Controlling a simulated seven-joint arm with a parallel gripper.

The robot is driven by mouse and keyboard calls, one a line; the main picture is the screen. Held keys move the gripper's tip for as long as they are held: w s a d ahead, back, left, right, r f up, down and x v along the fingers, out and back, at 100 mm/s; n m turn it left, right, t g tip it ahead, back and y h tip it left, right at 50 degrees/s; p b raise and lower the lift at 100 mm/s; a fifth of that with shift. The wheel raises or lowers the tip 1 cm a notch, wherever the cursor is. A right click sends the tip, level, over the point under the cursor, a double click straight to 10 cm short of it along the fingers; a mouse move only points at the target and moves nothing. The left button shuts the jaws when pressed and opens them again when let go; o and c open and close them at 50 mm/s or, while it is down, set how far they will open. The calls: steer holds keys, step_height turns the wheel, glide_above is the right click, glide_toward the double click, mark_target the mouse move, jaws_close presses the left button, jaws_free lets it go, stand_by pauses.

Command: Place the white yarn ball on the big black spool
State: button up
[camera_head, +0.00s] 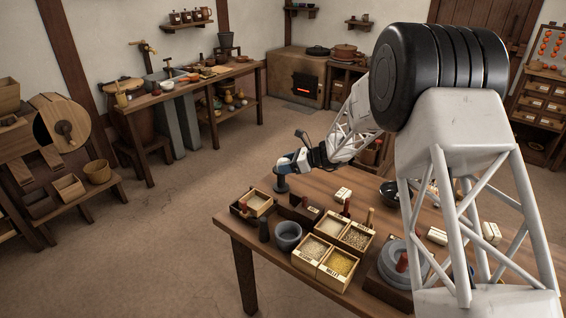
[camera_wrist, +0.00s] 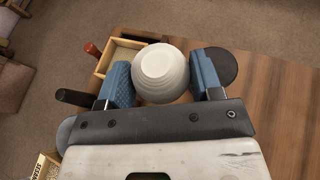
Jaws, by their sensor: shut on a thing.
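The white yarn ball (camera_wrist: 160,72) sits between the two blue fingers of my gripper (camera_wrist: 160,82) in the wrist view, and they are shut on it. The big black spool (camera_wrist: 228,66) shows as a dark round disc just right of the ball, partly hidden behind the right finger. In the head view, the spool (camera_head: 281,184) stands upright near the table's far left edge. My gripper (camera_head: 291,161) is above and close to it there. I cannot make out the ball clearly in the head view, nor tell the exact gap between ball and spool.
A grey bowl (camera_head: 288,235), grain boxes (camera_head: 322,248) and a stone quern (camera_head: 393,265) stand on the table (camera_head: 240,240). Bare tabletop (camera_wrist: 275,90) lies right of the spool in the wrist view.

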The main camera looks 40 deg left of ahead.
steer(key=shift+w+a+f, duration=0.15)
steer(key=shift+w+a, duration=1.1)
steer(key=shift+a, duration=0.05)
steer(key=shift+w+a+f, duration=0.15)
steer(key=shift+w+a, duration=1.05)
steer(key=shift+a, duration=0.05)
steer(key=shift+w+a+f, duration=0.1)
steer(key=shift+w+a, duration=0.2)
steer(key=shift+a, duration=0.05)
steer(key=shift+f, duration=1.7)
steer(key=shift+f, duration=0.1)
steer(key=o, duration=0.9)
